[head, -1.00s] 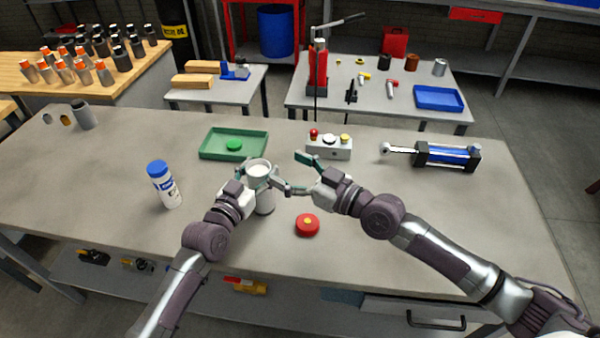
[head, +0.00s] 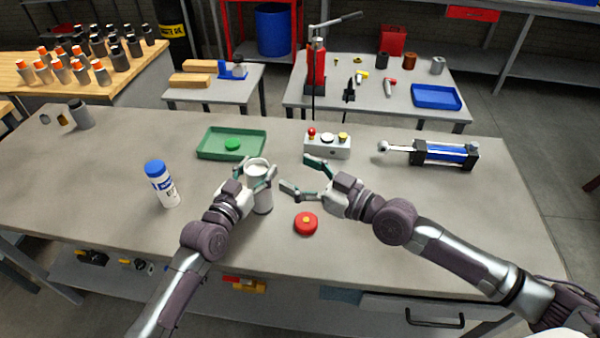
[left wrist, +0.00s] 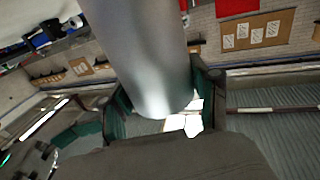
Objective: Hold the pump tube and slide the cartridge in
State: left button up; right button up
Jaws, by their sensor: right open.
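The pump tube (head: 263,200) is a grey metal cylinder standing upright near the middle of the bench. My left gripper (head: 256,179) is shut around its upper part; in the left wrist view the tube (left wrist: 150,60) sits between both fingers. The tube's top looks pale inside, and I cannot tell whether the cartridge is in it. No separate cartridge is clearly visible. My right gripper (head: 301,175) is open and empty just to the right of the tube, apart from it.
A red round cap (head: 306,224) lies right of the tube. A green tray (head: 213,153) with a green disc is behind. A blue-lidded bottle (head: 165,187) stands left. A button box (head: 327,150) and a blue cylinder (head: 447,154) are at the back right.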

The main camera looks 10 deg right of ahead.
pick_arm(q)
jog(key=o, duration=0.4)
jog(key=shift+o, duration=0.2)
jog(key=shift+s+a, duration=0.1)
